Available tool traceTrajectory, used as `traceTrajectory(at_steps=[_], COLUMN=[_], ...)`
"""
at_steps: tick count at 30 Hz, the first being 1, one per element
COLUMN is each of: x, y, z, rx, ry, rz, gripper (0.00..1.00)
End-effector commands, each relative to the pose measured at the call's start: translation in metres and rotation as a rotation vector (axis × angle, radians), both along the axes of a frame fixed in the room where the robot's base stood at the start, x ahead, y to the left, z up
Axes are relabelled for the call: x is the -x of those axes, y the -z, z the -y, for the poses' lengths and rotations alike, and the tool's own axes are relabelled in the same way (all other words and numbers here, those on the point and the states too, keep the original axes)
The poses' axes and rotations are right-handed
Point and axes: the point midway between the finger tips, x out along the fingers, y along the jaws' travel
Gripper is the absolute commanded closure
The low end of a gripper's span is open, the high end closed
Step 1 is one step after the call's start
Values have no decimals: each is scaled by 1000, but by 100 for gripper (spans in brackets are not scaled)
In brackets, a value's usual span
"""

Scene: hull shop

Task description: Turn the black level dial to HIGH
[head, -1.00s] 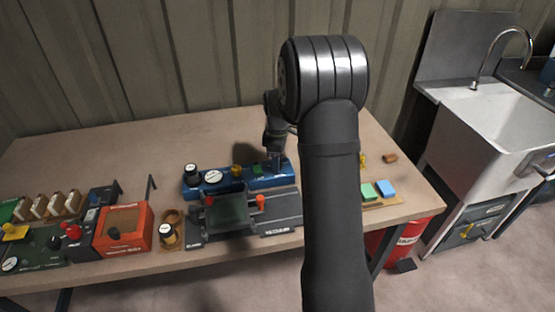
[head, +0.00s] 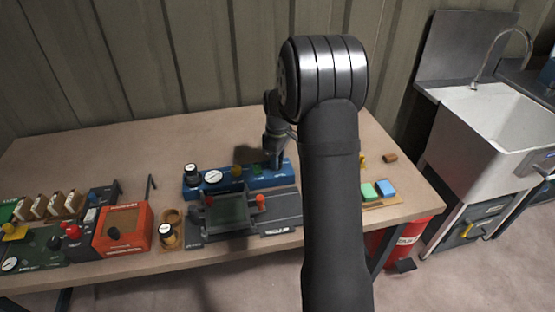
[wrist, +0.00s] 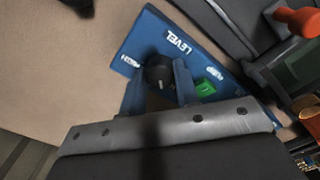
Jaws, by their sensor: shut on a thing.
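The black level dial (wrist: 158,72) sits on the blue panel (wrist: 140,42), beside the white LEVEL label (wrist: 179,42) in the wrist view. My gripper (wrist: 158,82) is shut on the dial, one finger on each side of it. A small white label (wrist: 131,62) lies left of the dial; it is too small to read surely. The dial's pointer is not clear. In the head view my gripper (head: 275,163) is down at the right end of the blue panel (head: 222,190), and the dial is hidden there.
A green button (wrist: 205,88) is close to the right finger. In the head view a white gauge (head: 213,177) and a black knob (head: 191,169) are farther left on the panel. A grey fixture (head: 281,217) stands in front. The table behind the panel is clear.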

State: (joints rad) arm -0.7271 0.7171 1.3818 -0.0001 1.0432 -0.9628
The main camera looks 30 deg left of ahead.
Motion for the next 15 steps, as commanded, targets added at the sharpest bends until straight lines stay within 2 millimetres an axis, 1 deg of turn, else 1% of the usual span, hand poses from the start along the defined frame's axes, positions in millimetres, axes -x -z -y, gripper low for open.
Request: traceTrajectory(at_steps=[15], x=[0], y=[0], z=[-1], rx=[-1], ry=[490], rz=[1], gripper=[94])
